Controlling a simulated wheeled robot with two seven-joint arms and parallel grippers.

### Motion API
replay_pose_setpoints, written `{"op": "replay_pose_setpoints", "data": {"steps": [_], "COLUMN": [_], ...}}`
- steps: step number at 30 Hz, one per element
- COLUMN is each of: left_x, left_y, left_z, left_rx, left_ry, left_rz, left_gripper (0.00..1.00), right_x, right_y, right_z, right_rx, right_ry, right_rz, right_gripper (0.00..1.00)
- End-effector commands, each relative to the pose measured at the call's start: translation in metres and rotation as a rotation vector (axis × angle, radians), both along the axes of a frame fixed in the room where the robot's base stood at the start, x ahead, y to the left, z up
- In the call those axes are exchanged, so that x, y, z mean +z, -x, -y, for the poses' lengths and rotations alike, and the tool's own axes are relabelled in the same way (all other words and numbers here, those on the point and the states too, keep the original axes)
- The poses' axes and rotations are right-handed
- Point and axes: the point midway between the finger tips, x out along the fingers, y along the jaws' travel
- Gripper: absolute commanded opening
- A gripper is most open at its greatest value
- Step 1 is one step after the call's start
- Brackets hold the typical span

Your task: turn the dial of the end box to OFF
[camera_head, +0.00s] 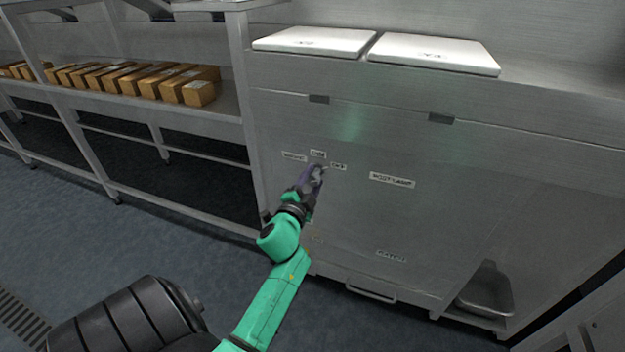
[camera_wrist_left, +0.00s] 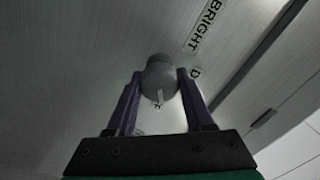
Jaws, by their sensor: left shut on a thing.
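The dial (camera_wrist_left: 160,70) is a rounded grey knob with a pale pointer mark, on the brushed steel front of the end box (camera_head: 350,225). My left gripper (camera_head: 314,172) reaches up to that front in the head view. In the left wrist view its two purple fingers (camera_wrist_left: 160,78) stand on either side of the dial and are shut on it. In the head view the gripper hides most of the dial. A third is partly hidden by the dial. My right gripper is out of view.
Two white lids (camera_head: 435,53) lie on top of the box. Other labels (camera_head: 392,180) are on its front, with a handle (camera_head: 371,293) low down. A rack of brown boxes (camera_head: 199,93) stands left. A metal pan (camera_head: 487,291) sits low right. Floor is clear at left.

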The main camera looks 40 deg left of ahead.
Motion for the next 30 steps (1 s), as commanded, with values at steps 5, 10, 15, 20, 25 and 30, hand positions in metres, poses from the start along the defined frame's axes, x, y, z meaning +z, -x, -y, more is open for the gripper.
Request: {"op": "replay_pose_setpoints", "data": {"steps": [5,10,15,20,25,30], "left_x": [-0.0002,-0.0001,0.0,0.0001,0.0002,0.0004], "left_y": [0.0001,0.0001,0.0001,0.0001,0.0,-0.0007], "left_z": [-0.0005,-0.0005,-0.0006,-0.0005,-0.0003,-0.0012], "left_rx": [0.001,0.001,0.001,0.001,0.0,-0.001], "left_ry": [-0.019,-0.022,-0.022,-0.021,-0.02,-0.02], "left_rz": [-0.007,-0.008,-0.008,-0.008,-0.007,-0.006], "left_gripper": [0.0,0.0,0.0,0.82,0.82,0.82], "right_x": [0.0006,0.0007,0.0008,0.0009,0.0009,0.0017], "right_y": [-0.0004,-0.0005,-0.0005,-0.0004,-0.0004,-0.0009], "right_z": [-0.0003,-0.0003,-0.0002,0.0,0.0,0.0], "right_rx": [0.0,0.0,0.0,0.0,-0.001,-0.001], "right_ry": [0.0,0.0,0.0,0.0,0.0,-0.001], "right_rz": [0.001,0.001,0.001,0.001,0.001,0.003], "right_gripper": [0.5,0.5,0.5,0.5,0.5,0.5]}}
